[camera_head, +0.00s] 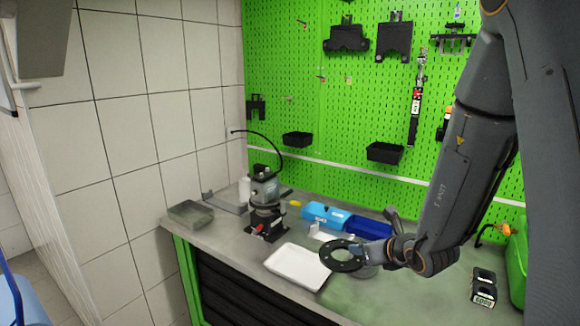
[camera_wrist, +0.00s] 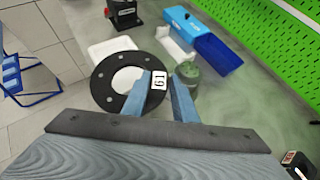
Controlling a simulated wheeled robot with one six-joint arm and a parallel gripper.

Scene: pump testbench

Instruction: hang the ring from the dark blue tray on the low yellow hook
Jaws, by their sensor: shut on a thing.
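A flat black ring (camera_head: 327,258) with small holes around its rim is held above the bench, in front of the dark blue tray (camera_head: 368,228). My gripper (camera_head: 358,252) is shut on the right edge of the ring. In the wrist view the ring (camera_wrist: 101,88) shows at the left finger, with a white "61" label between the blue-grey fingers (camera_wrist: 166,82). The dark blue tray (camera_wrist: 220,53) also shows there, with no ring visible in it. A yellow-orange curved piece (camera_head: 494,228) stands at the right; I cannot tell whether it is the low yellow hook.
A white tray (camera_head: 296,266) lies left of the ring. A light blue box (camera_head: 324,215) adjoins the dark blue tray. A pump (camera_head: 264,192) stands behind the white tray. A grey-green cylinder (camera_wrist: 190,75) lies beyond the right finger. A green pegboard (camera_head: 350,110) rises behind the bench.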

